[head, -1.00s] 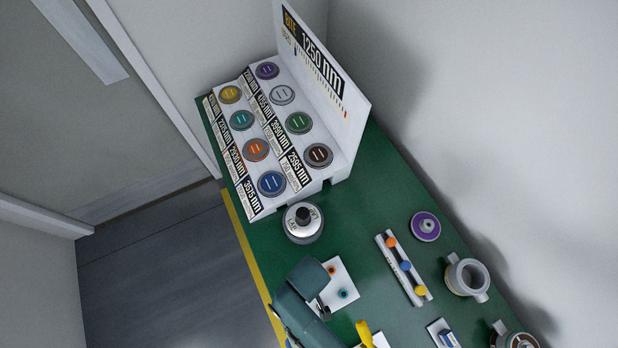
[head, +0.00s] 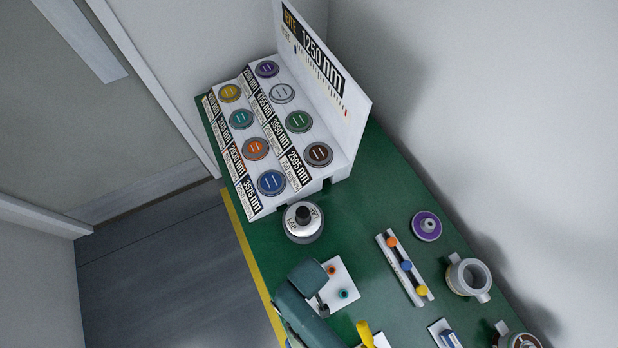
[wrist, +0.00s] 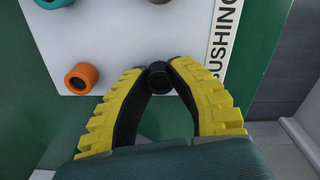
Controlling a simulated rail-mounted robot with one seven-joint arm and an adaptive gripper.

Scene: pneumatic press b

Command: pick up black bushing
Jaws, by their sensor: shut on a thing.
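The black bushing (wrist: 160,82) is a small dark ring between the tips of my gripper's yellow ribbed fingers in the wrist view. My gripper (wrist: 159,76) is shut on it, with a fingertip on each side. The white bushing board (wrist: 125,45) lies beneath. It also holds an orange bushing (wrist: 81,78) to the left and a teal bushing (wrist: 53,3) at the top edge. In the head view my gripper (head: 322,306) is at the board's lower left edge, and the black bushing is hidden there. I cannot tell whether the bushing is clear of the board.
A white rack (head: 258,205) of coloured discs stands at the back of the green table. A round metal piece with a black knob (head: 303,220) is near the board. A strip of coloured pieces (head: 404,268), a purple disc (head: 426,226) and a grey cylinder (head: 467,277) lie right.

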